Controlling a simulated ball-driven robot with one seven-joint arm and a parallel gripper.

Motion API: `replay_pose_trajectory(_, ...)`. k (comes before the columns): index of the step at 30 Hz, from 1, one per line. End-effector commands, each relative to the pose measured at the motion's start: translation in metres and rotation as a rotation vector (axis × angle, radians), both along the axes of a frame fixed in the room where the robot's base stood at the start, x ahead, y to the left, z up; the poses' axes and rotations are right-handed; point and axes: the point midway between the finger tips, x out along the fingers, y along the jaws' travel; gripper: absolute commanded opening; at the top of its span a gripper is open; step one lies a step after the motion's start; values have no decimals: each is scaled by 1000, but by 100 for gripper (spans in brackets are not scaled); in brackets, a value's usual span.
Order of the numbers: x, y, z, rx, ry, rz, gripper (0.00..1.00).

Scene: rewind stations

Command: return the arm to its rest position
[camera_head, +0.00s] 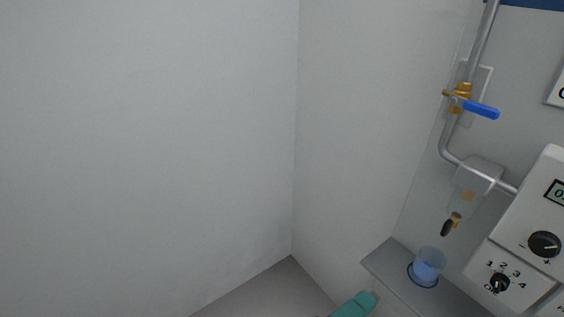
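My gripper's fingers do not show in the head view. A small teal rounded piece cut off by the bottom edge may be part of my arm. I cannot tell which part it is. The rest of the arm and its pose are hidden below the frame.
At right, a grey shelf (388,266) holds a clear cup with blue contents (429,264) under a small tap (451,224). Above are a grey pipe (448,133), a blue-handled valve (479,108) and a white control panel (537,218). Bare walls and floor fill the left.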

Motion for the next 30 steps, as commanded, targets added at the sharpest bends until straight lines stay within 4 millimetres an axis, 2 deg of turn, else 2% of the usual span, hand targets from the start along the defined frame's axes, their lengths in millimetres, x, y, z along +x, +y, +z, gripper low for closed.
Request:
replay_pose_trajectory(11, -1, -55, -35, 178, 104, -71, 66)
replay_pose_trajectory(19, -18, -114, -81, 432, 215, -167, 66)
replay_pose_trajectory(23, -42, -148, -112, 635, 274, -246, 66)
replay_pose_trajectory(25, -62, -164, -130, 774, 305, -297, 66)
replay_pose_trajectory(27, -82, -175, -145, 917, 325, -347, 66)
replay_pose_trajectory(30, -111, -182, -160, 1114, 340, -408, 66)
